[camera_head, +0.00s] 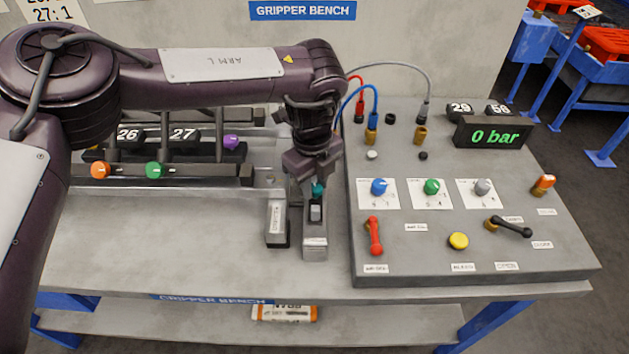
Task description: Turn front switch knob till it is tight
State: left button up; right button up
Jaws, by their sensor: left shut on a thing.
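My left gripper (314,182) hangs from its arm over the bench, just left of the sloped control panel. It points down and is shut on a small teal knob (318,189), which is partly hidden by the gripper. The knob shows at the top of a narrow grey block (315,242) with a white label. How far the knob has turned cannot be told. A second grey block (277,233) with a label stands close on the left. My right gripper is not in view.
The control panel (420,262) on the right carries several coloured knobs, levers and cables, and a display (496,138) reading 0 bar. On the left, an orange knob (100,170), a green knob (154,170) and a purple knob (230,142) sit on rails. The bench front left is clear.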

pick_arm(q)
jog(key=m, duration=0.5)
jog(key=shift+p, duration=0.3)
jog(key=m, duration=0.5)
jog(key=shift+w+d, duration=0.1)
jog(key=m+p, duration=0.1)
jog(key=m, duration=0.4)
jog(key=shift+m, duration=0.4)
jog(key=shift+d+m+g, duration=0.1)
jog(key=shift+m+g, duration=0.2)
jog(key=shift+m, duration=2)
jog(key=o, duration=1)
